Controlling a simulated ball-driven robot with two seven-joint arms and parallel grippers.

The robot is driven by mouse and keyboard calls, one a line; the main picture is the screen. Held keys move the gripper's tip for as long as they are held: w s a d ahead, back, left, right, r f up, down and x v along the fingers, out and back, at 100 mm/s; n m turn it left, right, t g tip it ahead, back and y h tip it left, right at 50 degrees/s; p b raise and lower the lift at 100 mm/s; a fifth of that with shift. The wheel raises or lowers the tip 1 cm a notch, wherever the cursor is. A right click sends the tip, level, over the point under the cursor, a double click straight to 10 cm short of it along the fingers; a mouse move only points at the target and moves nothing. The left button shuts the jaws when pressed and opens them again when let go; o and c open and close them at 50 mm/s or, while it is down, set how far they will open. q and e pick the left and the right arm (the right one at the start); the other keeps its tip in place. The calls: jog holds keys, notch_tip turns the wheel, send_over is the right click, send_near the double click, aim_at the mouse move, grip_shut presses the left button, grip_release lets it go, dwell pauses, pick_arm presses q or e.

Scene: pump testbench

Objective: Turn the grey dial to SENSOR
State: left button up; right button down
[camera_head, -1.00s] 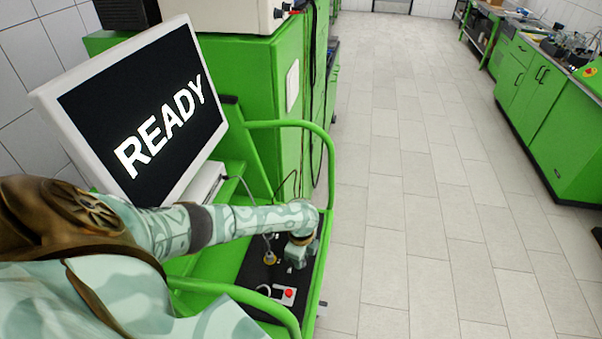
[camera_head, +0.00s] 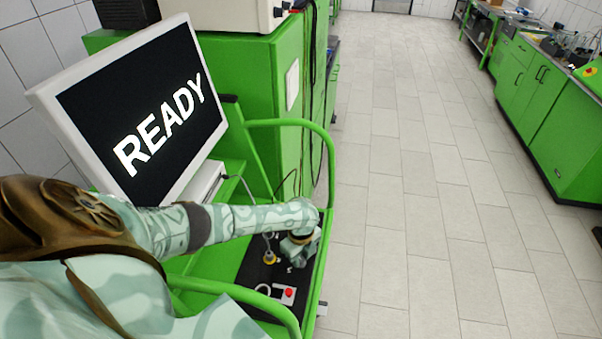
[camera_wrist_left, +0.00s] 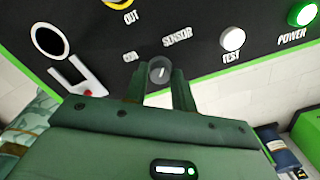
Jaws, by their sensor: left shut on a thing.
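The grey dial (camera_wrist_left: 159,70) is on the black panel (camera_wrist_left: 215,22) in the left wrist view, with a light mark on its face. The label SENSOR (camera_wrist_left: 178,37) is printed above it to the right, and another short label, hard to read, above it to the left. My left gripper (camera_wrist_left: 160,82) is shut on the dial, one finger on each side. In the head view my left gripper (camera_head: 297,250) is over the black panel (camera_head: 256,262) and hides the dial. My right gripper is not in view.
A white TEST button (camera_wrist_left: 232,39) and a green POWER button (camera_wrist_left: 301,14) are on the panel. A small box with a red button (camera_head: 289,292) is near the left gripper. A green rail (camera_head: 325,150) borders the bench. The screen (camera_head: 140,115) reads READY.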

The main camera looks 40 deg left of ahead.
aim_at(301, 259)
pick_arm(q)
jog(key=shift+s+f, duration=0.15)
jog(key=o, duration=1)
notch_tip(301, 259, up, 16)
jog(key=p, duration=0.3)
jog(key=shift+r, duration=0.2)
